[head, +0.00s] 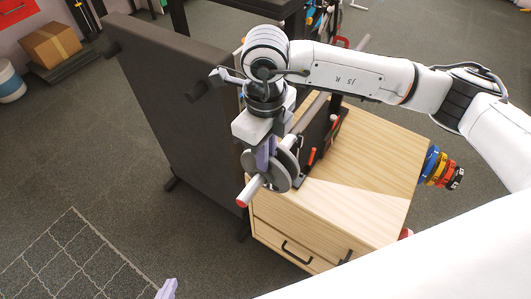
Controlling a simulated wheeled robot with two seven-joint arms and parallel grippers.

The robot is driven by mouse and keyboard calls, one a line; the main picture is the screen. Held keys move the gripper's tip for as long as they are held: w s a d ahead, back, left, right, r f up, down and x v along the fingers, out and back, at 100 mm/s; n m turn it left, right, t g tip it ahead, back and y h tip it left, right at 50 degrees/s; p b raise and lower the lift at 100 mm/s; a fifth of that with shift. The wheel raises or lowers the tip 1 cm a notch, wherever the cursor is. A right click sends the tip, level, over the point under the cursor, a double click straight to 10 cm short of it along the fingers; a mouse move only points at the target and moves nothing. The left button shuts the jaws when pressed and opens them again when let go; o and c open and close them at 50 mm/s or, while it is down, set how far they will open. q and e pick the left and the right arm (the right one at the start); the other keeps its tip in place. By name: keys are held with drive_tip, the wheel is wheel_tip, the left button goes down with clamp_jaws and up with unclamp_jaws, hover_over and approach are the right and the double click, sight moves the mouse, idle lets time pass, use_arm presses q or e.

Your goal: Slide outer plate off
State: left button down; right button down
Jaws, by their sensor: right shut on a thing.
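Grey round plates sit around a pale bar (251,189) with a red tip, beside the wooden cabinet. The outer plate (278,180) is nearer the red tip, and another plate (289,160) shows just behind it. My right gripper (264,161), with purple fingers, reaches down from above and is shut on the outer plate at its upper left edge. The fingers and plate hide part of the bar. Only a purple fingertip of my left gripper (167,289) shows at the bottom edge, away from the plates; its jaws are out of frame.
A light wooden cabinet (365,180) with drawers and black handles stands right of the plates. A tall dark panel (180,95) stands to the left. Coloured rings (440,168) hang at the cabinet's right side.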

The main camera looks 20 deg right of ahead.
idle(0.7)
drive_tip(key=shift+w+a+r, duration=0.1)
drive_tip(key=shift+r, duration=0.05)
drive_tip(key=s+a+b, duration=0.1)
drive_tip(key=s+a, duration=0.8)
drive_tip(key=a, duration=0.2)
idle(2.5)
drive_tip(key=shift+a, duration=0.1)
